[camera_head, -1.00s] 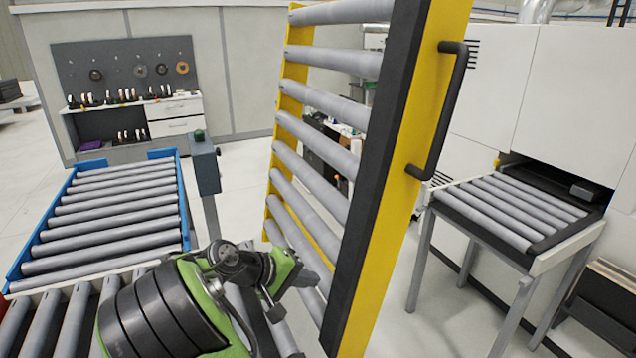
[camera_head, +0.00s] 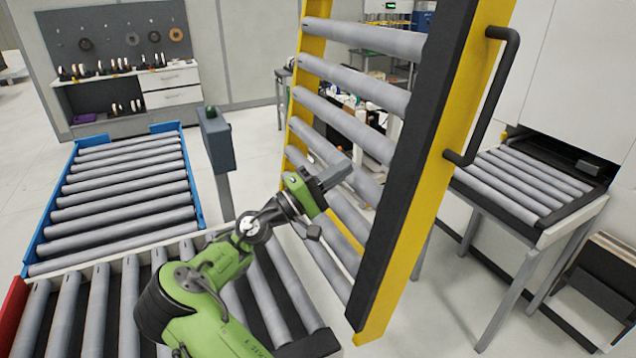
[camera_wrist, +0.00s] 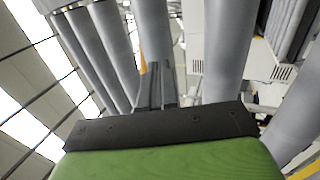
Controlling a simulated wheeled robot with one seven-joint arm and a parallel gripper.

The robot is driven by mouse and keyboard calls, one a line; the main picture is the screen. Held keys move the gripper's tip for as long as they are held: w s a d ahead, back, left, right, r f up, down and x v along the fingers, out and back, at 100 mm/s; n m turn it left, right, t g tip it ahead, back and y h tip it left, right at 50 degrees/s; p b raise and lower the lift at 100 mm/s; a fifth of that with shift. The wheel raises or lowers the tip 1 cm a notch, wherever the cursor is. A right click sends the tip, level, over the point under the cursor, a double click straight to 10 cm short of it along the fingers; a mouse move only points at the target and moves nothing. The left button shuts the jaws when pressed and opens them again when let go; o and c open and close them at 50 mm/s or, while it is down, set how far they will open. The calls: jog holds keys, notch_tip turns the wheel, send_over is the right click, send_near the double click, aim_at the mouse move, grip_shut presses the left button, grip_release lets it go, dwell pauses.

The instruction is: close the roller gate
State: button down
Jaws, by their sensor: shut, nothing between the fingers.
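The roller gate (camera_head: 411,180) stands raised and steeply tilted in the head view, a yellow frame with a black edge and several grey rollers. Its black handle (camera_head: 492,95) is on the right side, away from my arm. My gripper (camera_head: 332,178) is at the left face of the gate, in front of its middle and lower rollers. In the wrist view my gripper's fingers (camera_wrist: 158,85) are together and empty, pointing at the grey rollers (camera_wrist: 153,30). I cannot tell whether they touch a roller.
A roller bed lies under my arm, with a blue-framed roller table (camera_head: 125,190) behind it. A grey post with a green button (camera_head: 215,140) stands left of the gate. Another roller table (camera_head: 525,190) meets a white machine at right. Open floor lies beyond.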

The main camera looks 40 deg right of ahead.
jog(key=x, duration=0.4)
jog(key=shift+d+r, duration=0.1)
